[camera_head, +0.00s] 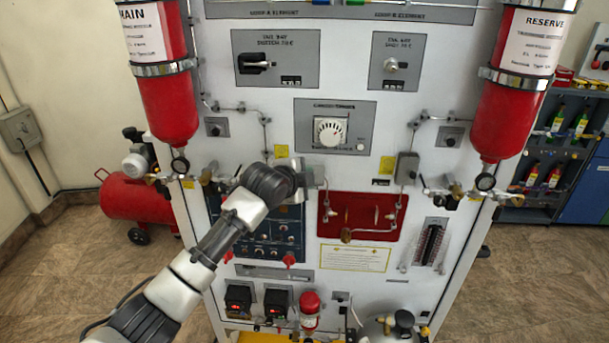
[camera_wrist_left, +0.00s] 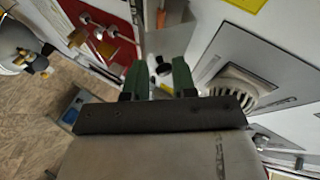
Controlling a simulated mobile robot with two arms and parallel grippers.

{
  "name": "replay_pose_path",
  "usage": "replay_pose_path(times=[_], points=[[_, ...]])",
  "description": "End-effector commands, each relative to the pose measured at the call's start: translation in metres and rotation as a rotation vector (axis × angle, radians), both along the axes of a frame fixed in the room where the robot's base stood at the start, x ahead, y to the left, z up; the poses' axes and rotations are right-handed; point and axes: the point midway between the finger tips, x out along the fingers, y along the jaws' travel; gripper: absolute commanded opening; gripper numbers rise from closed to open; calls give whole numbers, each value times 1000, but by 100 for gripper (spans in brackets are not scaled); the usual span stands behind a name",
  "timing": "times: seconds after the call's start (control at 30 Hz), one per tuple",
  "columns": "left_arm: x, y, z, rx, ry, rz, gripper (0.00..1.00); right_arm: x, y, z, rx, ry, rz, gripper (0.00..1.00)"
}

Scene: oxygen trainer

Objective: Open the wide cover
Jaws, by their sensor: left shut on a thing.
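My left arm comes in from the lower left of the head view, and my left gripper (camera_head: 303,174) is at the white panel, below the round dial. In the left wrist view its two dark green fingertips (camera_wrist_left: 160,80) are close together, with a narrow gap between them. A grey plate-like part (camera_wrist_left: 172,40) stands directly beyond the fingertips and seems to be the wide cover. The fingers are shut on it, though the contact is partly hidden. In the head view a grey edge of this cover (camera_head: 318,169) shows just right of the gripper. How far it is open cannot be told.
The round dial (camera_head: 330,131) is just above the gripper. A red recessed panel with pipes (camera_head: 361,212) is to the lower right, and a blue switch panel (camera_head: 270,240) is below. Red cylinders (camera_head: 168,105) (camera_head: 507,115) flank the panel. A smaller grey box (camera_head: 406,168) is at right.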

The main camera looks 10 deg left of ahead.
Motion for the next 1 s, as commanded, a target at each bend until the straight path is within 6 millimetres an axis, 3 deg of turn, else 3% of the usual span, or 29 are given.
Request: replay_pose_path(times=[0.03, 0.5, 1.0], points=[[4, 3, 14, 0, 15, 4, 3, 0, -1, 3, -1, 1, 0, 36], [10, 2, 28, -1, 324, 4, 3, -1, -1, 2, -1, 2, -2, 36], [11, 2, 31, -1, 404, 4, 3, -1, 1, 2, 1, 1, -3, 36]])
